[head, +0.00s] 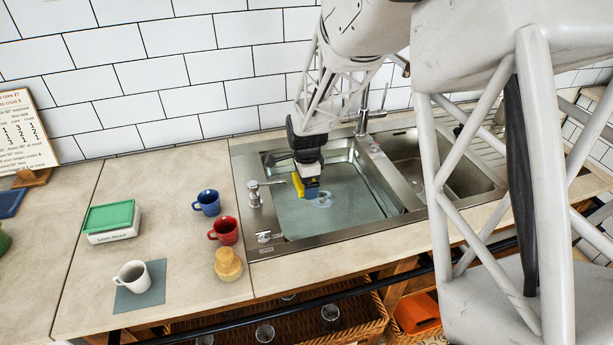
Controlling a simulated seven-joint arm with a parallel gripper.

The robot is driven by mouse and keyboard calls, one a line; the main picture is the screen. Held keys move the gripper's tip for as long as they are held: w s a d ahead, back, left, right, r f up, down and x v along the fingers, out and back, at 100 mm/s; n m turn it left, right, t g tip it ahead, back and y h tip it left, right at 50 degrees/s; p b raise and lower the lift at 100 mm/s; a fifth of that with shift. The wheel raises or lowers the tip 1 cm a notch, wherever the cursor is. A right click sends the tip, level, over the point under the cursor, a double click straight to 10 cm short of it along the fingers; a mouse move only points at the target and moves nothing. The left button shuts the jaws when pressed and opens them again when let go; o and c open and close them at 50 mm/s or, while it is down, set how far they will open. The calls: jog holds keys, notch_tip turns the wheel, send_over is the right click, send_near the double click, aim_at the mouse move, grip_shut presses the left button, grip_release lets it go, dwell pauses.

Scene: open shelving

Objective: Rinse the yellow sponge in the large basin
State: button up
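The large basin (282,220) is the left, bigger bowl of the steel sink in the head view, and it holds clear water. My gripper (309,186) points down into this basin, near its middle. The yellow sponge (298,185) shows at the left side of the fingers, which look shut on it. The fingers hide part of the sponge. A pale ring, like a ripple, shows on the water just below and right of the fingertips. I cannot tell exactly how deep the sponge sits.
A smaller basin (433,182) lies to the right, with a faucet (363,122) behind. A soap dispenser (254,194) stands at the left rim. Left on the counter are a blue mug (207,203), a red mug (225,231), a white mug (132,276) and a green-lidded box (110,222).

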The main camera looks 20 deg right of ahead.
notch_tip(320, 180, down, 9)
jog(key=shift+r, duration=0.15)
dwell(0.8)
jog(key=shift+r, duration=0.15)
dwell(1.2)
jog(key=shift+r, duration=6.1)
